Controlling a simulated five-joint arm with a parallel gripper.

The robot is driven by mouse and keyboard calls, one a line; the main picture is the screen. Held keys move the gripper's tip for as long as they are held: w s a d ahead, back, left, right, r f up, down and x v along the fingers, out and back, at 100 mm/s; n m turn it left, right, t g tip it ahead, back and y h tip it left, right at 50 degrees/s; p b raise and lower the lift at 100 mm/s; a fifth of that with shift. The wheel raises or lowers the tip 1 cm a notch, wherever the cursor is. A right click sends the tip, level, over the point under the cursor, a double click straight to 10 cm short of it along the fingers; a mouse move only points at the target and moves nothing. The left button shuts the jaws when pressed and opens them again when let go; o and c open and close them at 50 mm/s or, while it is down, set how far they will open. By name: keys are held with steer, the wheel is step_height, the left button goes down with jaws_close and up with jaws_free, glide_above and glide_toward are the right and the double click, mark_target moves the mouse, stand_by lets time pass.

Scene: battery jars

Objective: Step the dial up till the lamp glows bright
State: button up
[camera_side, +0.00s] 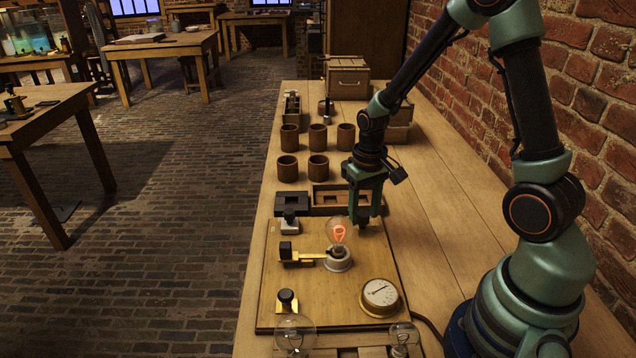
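A clear glass lamp (338,236) stands upright in a pale round socket on the wooden board (272,312). Its filament glows orange-red. A round white-faced dial with a brass rim and dark needle (380,294) sits at the board's front right; it looks like a meter. A small dark-green knob on a white base (289,222) stands at the board's back left. My gripper (364,216) points down behind and right of the lamp, near the board's back edge. Its fingers look apart, with nothing visible between them.
A brass lever with a black handle (300,256) lies left of the lamp. A black-topped brass terminal (287,300) is at front left. Two more bulbs stand at the near edge. Several brown jars (318,167) and a wooden tray (330,196) lie behind. The right tabletop is clear.

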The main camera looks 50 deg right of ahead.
mark_target(363, 215)
stand_by(0.3)
step_height(363, 215, up, 12)
stand_by(0.5)
steer(key=s+a+r+n+t, duration=0.3)
steer(key=s+a+r+t, duration=0.2)
steer(key=a+r, duration=0.3)
steer(key=shift+s+a+r+n+t, duration=0.3)
steer(key=shift+s+n, duration=0.1)
steer(key=shift+s, duration=0.2)
stand_by(1.6)
